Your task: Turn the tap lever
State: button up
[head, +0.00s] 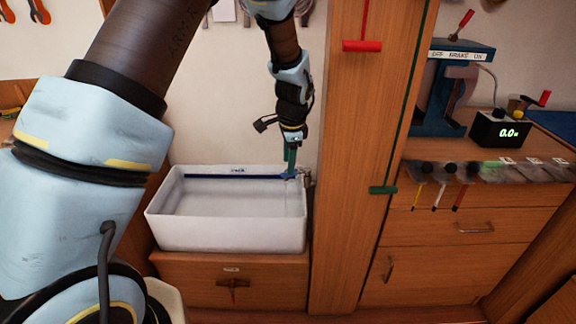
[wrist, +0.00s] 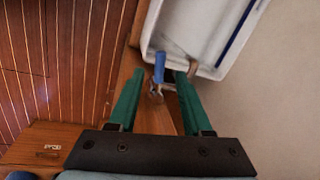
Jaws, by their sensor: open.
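The tap lever is a small blue handle (wrist: 160,66) in the wrist view, on a metal tap (wrist: 155,93) beside the white basin (wrist: 165,38). My gripper (wrist: 158,75) is open, with its two green fingers on either side of the lever in that view. I cannot tell whether either finger touches it. In the head view, my gripper (head: 290,167) points down at the back right corner of the basin (head: 225,235). The blue lever (head: 288,176) shows there just under the fingertips, and the tap is partly hidden.
A wooden post (head: 345,200) stands close to the right of the basin, with a red-handled and a green-handled pull on it. A bench at right carries a blue machine (head: 440,110) and a black display box (head: 498,131). A wooden cabinet (head: 225,285) is below the basin.

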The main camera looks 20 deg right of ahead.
aim_at(295, 173)
jog(key=shift+w+f, duration=0.2)
jog(key=shift+f, duration=0.65)
jog(key=shift+w+f, duration=0.15)
jog(key=shift+f, duration=0.65)
grip_shut()
